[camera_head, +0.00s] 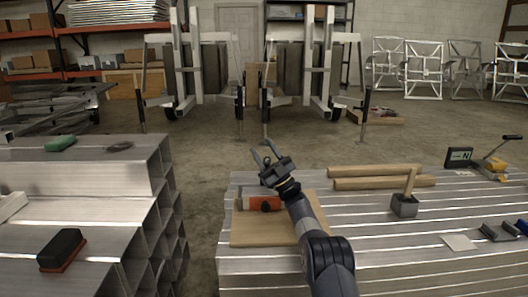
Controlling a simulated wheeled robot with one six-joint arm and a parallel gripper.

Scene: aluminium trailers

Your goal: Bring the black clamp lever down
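A yellow clamp (497,167) stands at the right end of the slatted metal table. Its lever (511,138) slopes up to the right and ends in a black grip, raised above the clamp body. My gripper (262,148) is far to the left of it, above the left part of the table and apart from the lever. Its two fingers are spread, with nothing seen between them. Small details of the clamp are too small to tell.
An orange-and-grey tool (264,204) lies on a wooden board (255,236) below my gripper. Wooden bars (373,171), a grey-headed mallet (405,207) and a black sign (459,156) are between gripper and clamp. Stacked metal tubes (80,187) stand left, across a gap.

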